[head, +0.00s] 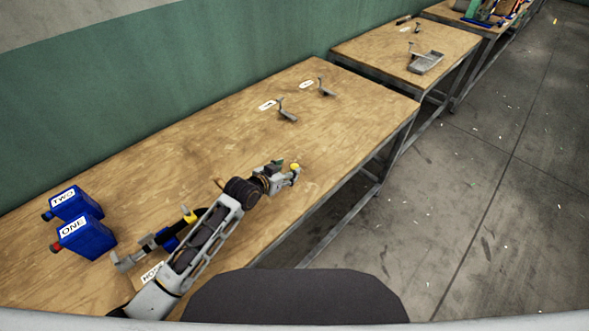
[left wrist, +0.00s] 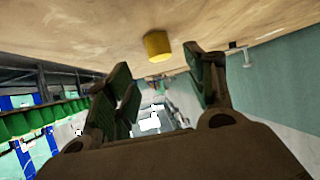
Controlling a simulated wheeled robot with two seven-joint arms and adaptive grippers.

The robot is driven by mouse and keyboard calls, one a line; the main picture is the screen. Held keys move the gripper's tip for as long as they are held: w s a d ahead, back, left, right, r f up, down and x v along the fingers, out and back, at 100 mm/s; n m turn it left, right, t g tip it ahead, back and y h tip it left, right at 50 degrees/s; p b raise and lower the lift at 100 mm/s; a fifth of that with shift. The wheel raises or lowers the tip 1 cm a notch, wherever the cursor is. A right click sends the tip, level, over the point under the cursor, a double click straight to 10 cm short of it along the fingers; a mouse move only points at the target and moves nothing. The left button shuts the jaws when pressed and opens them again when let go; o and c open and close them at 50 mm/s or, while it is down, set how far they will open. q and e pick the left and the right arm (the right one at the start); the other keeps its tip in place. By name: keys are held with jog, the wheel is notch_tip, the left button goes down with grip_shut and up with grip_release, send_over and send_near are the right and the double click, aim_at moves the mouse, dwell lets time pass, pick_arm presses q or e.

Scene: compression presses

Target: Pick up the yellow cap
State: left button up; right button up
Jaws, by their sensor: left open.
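The yellow cap (head: 295,167) is a small yellow cylinder on the wooden table, just at the tip of my left gripper (head: 285,173) in the head view. In the left wrist view the yellow cap (left wrist: 157,46) touches the table surface, which shows at the top of the picture. It lies beyond and between the two green-padded fingers of my left gripper (left wrist: 165,82). The fingers are spread apart with nothing between the pads. My right gripper is not in view.
Blue boxes labelled TWO (head: 72,203) and ONE (head: 84,238) stand at the table's left end. Two small grey brackets (head: 287,110) (head: 326,88) are farther back by white labels. A blue and yellow tool lies partly hidden behind my left arm. The wooden table (head: 345,130) is clear right of the gripper.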

aim_at(294, 166)
pick_arm(q)
jog(key=shift+p+x, duration=0.3)
jog(key=shift+x, duration=2.25)
jog(key=shift+a+f, duration=0.1)
jog(key=c, duration=0.8)
